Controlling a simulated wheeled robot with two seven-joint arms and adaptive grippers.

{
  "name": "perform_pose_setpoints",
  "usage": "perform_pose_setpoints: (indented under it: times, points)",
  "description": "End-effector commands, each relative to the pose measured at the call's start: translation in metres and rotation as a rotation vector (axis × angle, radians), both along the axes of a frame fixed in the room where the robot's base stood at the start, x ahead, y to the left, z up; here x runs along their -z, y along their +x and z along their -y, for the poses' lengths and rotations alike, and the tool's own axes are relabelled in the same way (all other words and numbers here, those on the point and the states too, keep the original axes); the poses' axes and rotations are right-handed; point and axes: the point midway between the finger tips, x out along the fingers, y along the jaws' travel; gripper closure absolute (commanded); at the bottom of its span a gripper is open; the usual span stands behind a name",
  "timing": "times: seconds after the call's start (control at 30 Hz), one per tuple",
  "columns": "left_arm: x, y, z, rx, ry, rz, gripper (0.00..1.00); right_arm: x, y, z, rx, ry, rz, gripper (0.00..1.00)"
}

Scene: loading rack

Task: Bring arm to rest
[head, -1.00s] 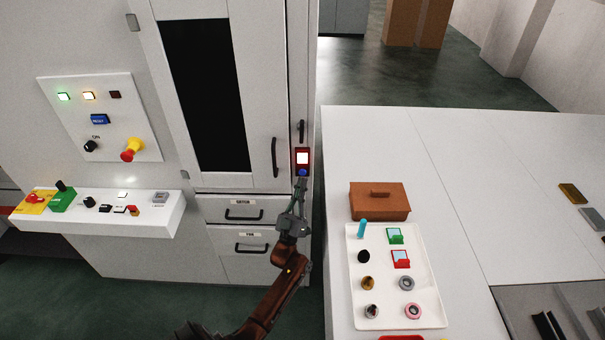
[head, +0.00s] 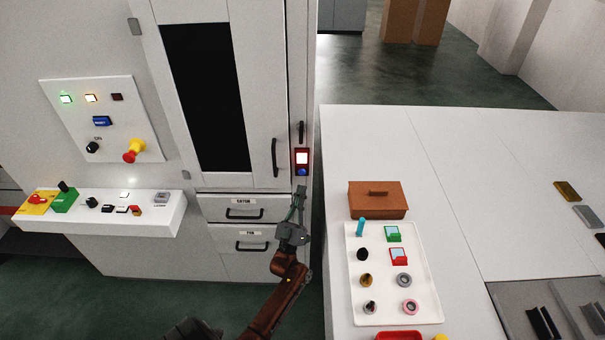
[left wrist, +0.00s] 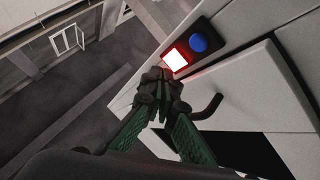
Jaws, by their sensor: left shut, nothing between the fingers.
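My left gripper (head: 300,192) is shut and empty. I see a small gap between the fingertips and the blue button in the head view. My right gripper does not show.
The white cabinet (head: 265,90) has door handles and two drawers (head: 243,208). A white table (head: 450,180) on the right holds a brown box (head: 378,200) and a white tray (head: 385,318) of small parts. A control shelf (head: 160,220) juts out at left.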

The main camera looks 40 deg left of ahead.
Motion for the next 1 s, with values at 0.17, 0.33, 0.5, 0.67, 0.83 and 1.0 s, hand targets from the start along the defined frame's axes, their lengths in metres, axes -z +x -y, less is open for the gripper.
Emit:
perform_pose_setpoints:
  times: [0.17,0.33,0.5,0.67,0.83,1.0]
  points:
    - [0.0,0.0,0.0,0.0,0.0,0.0,1.0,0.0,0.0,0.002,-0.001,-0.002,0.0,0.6]
    - [0.004,0.001,0.001,0.002,0.0,-0.012,1.0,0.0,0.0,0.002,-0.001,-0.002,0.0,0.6]
    - [0.063,0.013,0.01,0.027,0.0,-0.165,1.0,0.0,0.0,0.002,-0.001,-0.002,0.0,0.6]
    - [0.174,0.017,0.032,0.073,0.003,-0.44,1.0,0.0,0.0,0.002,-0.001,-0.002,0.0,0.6]
    - [0.294,-0.006,0.056,0.123,0.009,-0.732,1.0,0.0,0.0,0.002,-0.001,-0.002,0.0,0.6]
    - [0.407,-0.055,0.079,0.172,0.017,-1.012,1.0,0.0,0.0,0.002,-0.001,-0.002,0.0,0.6]
